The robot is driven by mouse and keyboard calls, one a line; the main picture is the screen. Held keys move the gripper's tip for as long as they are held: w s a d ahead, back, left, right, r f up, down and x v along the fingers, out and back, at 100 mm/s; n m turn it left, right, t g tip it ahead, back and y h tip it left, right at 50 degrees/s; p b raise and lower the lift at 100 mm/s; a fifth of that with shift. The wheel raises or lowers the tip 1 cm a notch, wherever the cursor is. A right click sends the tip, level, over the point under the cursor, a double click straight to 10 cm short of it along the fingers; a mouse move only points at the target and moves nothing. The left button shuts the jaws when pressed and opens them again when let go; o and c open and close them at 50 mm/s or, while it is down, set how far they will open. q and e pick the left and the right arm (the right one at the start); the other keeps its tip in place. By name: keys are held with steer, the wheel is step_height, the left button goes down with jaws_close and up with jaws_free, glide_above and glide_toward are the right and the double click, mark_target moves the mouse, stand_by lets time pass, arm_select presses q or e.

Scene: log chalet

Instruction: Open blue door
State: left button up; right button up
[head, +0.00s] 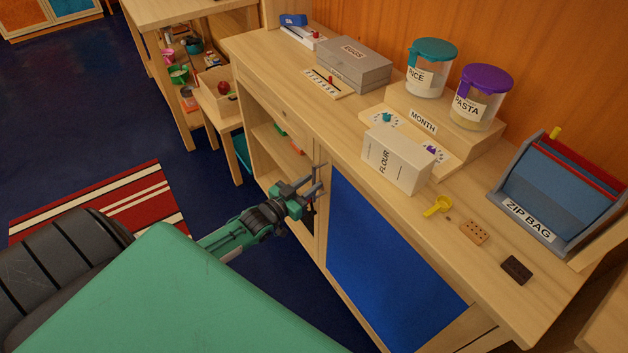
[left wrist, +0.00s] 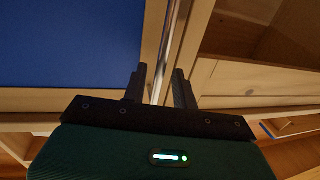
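The blue door (head: 385,262) is a blue panel in a pale wooden frame on the front of the counter, and it looks closed. It also fills the upper left of the left wrist view (left wrist: 70,45). A slim metal handle (left wrist: 165,50) runs along the door's edge. My left gripper (head: 312,187) is at the handle beside the door's left edge. In the left wrist view its two dark fingers (left wrist: 160,86) stand apart on either side of the handle, with a gap showing. My right gripper is out of view.
The counter (head: 300,88) holds a flour box (head: 397,160), rice jar (head: 430,70), pasta jar (head: 480,98), eggs box (head: 353,64) and zip bag holder (head: 560,190). Open shelves (head: 270,140) lie left of the door. Blue floor (head: 75,95) and a striped rug (head: 100,205) are clear.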

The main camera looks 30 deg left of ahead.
arm_select(q)
steer(key=shift+w+d, duration=0.2)
steer(key=shift+w, duration=0.8)
steer(key=shift+c, duration=0.2)
